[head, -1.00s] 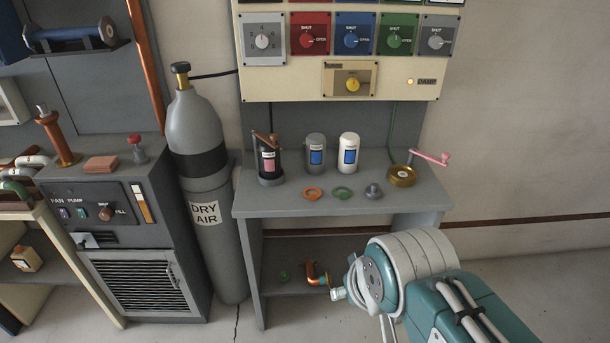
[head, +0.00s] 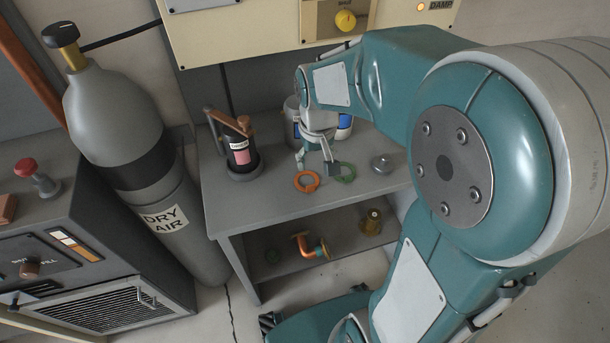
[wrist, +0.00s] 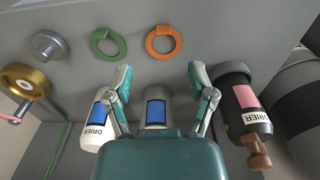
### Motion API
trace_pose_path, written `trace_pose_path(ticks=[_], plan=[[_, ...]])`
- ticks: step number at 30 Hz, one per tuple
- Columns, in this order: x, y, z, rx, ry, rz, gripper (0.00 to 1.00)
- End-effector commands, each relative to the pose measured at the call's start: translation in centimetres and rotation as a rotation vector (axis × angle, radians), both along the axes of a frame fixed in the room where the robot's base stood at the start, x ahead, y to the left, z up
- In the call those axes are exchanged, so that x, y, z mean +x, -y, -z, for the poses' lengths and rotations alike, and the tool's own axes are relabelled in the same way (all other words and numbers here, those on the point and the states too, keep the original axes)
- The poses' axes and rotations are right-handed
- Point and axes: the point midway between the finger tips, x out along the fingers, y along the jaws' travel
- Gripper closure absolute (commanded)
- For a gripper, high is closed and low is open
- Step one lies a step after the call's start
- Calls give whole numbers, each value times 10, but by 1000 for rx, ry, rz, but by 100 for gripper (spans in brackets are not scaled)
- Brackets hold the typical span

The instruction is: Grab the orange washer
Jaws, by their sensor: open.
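The orange washer (head: 306,181) is a flat ring with a small tab, lying on the grey bench top near its front edge. It also shows in the wrist view (wrist: 163,41), just beyond my fingertips and a little right of midway between them. My gripper (head: 315,155) is open and empty, just behind the washer in the head view. In the wrist view my gripper (wrist: 159,72) has its two fingers spread wide, with nothing between the tips. I cannot tell its exact height above the bench.
A green washer (head: 345,173) lies right of the orange one, close to a fingertip. A grey knob (head: 381,163) is further right. A black drier canister (head: 240,150) stands left; grey (wrist: 155,112) and white (wrist: 97,124) canisters stand near the fingers. The cream panel (head: 240,35) overhangs behind.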

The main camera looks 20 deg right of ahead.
Motion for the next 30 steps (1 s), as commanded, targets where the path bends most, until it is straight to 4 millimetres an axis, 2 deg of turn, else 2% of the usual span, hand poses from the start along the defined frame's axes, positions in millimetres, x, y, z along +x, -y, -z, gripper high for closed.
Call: trace_pose_path(ticks=[5, 12, 19, 27, 30], plan=[[5, 1, 16, 0, -27, 0, 29], [5, -1, 54, -1, -28, 0, 29], [7, -2, 73, -1, -26, -1, 29], [11, -6, 111, -1, -28, 1, 29], [11, -6, 117, -2, -24, 1, 29]])
